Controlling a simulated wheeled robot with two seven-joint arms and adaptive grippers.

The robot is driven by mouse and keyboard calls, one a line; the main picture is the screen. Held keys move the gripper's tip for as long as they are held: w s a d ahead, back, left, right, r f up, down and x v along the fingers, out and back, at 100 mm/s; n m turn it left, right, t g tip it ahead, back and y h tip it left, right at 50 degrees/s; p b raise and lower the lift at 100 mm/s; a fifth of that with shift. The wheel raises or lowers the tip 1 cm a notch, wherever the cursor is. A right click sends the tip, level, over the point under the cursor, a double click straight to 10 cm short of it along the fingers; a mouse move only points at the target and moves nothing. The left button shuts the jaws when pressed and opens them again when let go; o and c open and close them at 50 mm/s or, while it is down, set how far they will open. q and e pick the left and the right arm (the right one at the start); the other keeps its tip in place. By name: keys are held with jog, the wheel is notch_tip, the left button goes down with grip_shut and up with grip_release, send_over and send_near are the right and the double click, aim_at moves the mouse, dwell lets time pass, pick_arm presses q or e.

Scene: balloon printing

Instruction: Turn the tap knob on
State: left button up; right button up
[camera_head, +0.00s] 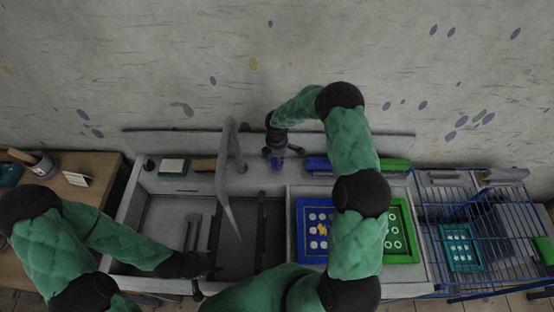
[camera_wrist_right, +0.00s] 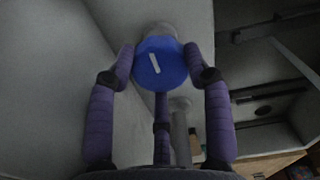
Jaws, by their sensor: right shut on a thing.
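The blue round tap knob (camera_wrist_right: 160,63) with a white line mark sits between my right gripper's fingers in the right wrist view. The mark is close to upright, tilted slightly. My right gripper (camera_head: 275,152) is behind the sink, beside the grey tap (camera_head: 231,150), with its fingers shut around the knob. The knob shows only as a small blue patch (camera_head: 277,162) in the head view. My left gripper (camera_head: 205,265) is low over the front of the left basin, apart from the tap; its fingers are too dark to read.
The left sink basin (camera_head: 150,230) is empty of visible dishes. Blue (camera_head: 312,255) and green (camera_head: 405,252) trays with round marks lie in the right basin. A blue wire rack (camera_head: 470,235) stands at right. A wooden counter (camera_head: 85,165) is at left. The wall is close behind.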

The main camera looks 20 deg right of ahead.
jog(key=o, duration=1.2)
jog(key=shift+c, duration=0.2)
notch_tip(320, 180, up, 12)
